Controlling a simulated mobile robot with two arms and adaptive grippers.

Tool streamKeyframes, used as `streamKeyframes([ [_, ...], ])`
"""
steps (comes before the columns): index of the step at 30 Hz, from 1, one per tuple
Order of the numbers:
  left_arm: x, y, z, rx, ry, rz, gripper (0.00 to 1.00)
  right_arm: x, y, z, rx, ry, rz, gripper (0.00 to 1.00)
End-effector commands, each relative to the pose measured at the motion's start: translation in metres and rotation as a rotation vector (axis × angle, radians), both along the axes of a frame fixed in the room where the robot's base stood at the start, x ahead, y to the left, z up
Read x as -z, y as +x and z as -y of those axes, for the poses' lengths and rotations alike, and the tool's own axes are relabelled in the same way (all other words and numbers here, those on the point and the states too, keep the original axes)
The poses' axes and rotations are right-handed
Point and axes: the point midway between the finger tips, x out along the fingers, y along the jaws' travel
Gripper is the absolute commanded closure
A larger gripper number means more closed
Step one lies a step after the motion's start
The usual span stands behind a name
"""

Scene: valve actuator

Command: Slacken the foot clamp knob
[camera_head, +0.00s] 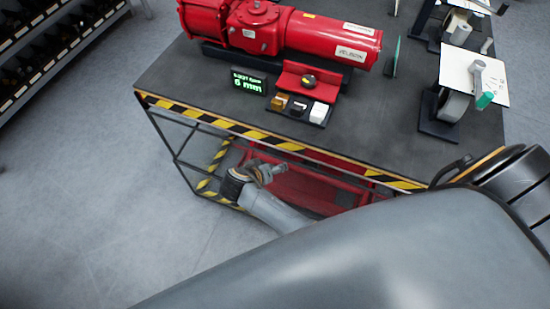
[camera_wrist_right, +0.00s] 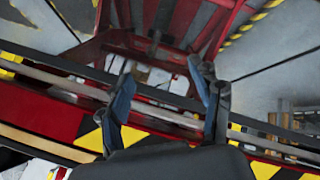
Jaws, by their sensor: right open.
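My right gripper (camera_head: 267,172) is below the table's striped front edge in the head view, well apart from the knob. In the right wrist view its two fingers (camera_wrist_right: 161,75) are spread with nothing between them. The knob does not show clearly in that view. My left gripper is not in view.
Stands with a white plate (camera_head: 474,75) are at right. The yellow-black front edge (camera_head: 230,126) and a red lower shelf (camera_head: 300,185) are near my right gripper. Grey floor lies at left.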

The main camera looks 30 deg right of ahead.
Motion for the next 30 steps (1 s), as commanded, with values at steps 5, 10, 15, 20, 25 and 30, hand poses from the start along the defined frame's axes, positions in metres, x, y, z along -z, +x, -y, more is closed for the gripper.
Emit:
streamKeyframes([
  [5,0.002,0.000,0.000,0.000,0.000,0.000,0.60,0.034,-0.014,-0.001,-0.069,0.029,-0.070,0.36],
  [10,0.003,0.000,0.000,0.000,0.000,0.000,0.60,0.057,-0.025,-0.002,-0.117,0.053,-0.117,0.36],
  [15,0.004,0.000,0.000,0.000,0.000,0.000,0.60,0.069,-0.030,-0.003,-0.144,0.067,-0.141,0.36],
  [20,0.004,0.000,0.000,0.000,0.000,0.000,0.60,0.073,-0.032,-0.003,-0.151,0.071,-0.145,0.36],
  [25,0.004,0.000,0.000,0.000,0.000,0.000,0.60,0.072,-0.032,-0.003,-0.151,0.071,-0.146,0.36],
  [30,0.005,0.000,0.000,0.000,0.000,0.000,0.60,0.075,-0.028,-0.002,-0.205,0.074,-0.145,0.36],
])
